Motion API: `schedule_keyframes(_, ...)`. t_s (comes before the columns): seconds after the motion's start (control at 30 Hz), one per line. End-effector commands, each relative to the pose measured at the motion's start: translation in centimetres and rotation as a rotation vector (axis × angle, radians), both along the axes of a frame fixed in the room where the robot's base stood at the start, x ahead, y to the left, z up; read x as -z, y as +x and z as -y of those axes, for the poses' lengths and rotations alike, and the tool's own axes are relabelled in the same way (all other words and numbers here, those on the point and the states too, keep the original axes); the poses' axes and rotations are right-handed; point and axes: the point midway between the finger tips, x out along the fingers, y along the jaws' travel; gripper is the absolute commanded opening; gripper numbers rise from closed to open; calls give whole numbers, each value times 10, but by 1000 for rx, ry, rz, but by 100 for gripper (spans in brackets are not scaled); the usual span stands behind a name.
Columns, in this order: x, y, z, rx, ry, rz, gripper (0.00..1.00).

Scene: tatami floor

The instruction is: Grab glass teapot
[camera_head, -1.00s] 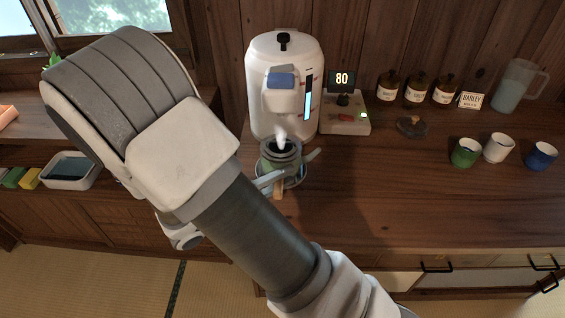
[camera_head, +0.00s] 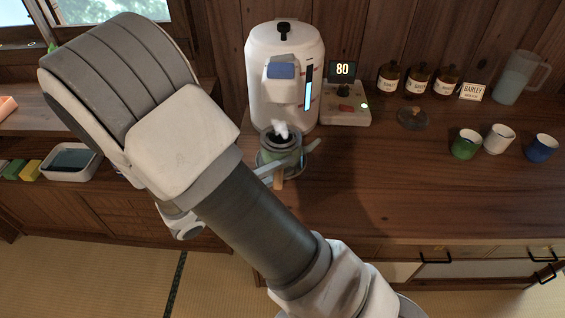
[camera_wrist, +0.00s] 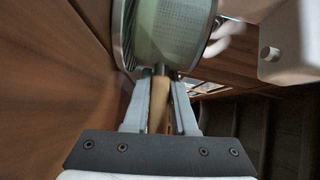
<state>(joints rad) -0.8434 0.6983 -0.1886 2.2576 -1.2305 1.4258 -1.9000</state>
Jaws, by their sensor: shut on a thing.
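The glass teapot (camera_head: 293,160) stands upright just in front of the white dispenser, its open mouth facing up with white steam above it. The glass body looks greenish and has a spout to the right. In the wrist view its body (camera_wrist: 170,35) fills the top, and its brown wooden handle (camera_wrist: 157,105) lies between the fingers. My gripper (camera_wrist: 160,85) is shut on that handle. In the head view my gripper (camera_head: 272,173) is partly hidden by my arm. Whether the teapot touches a surface below cannot be told.
The white dispenser (camera_head: 270,95) with a blue tab stands behind the teapot. The counter's front right is clear.

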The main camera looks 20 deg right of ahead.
Motion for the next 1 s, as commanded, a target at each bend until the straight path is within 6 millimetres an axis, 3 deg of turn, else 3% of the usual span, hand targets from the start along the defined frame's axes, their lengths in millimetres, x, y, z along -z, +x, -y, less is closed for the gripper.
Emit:
schedule_keyframes(0.27, -14, 0, 0, 1, -1, 3, 0)
schedule_keyframes(0.57, -45, 0, 0, 1, 0, 4, 0)
schedule_keyframes(1.0, -75, -26, 48, 3, -2, 2, 0)
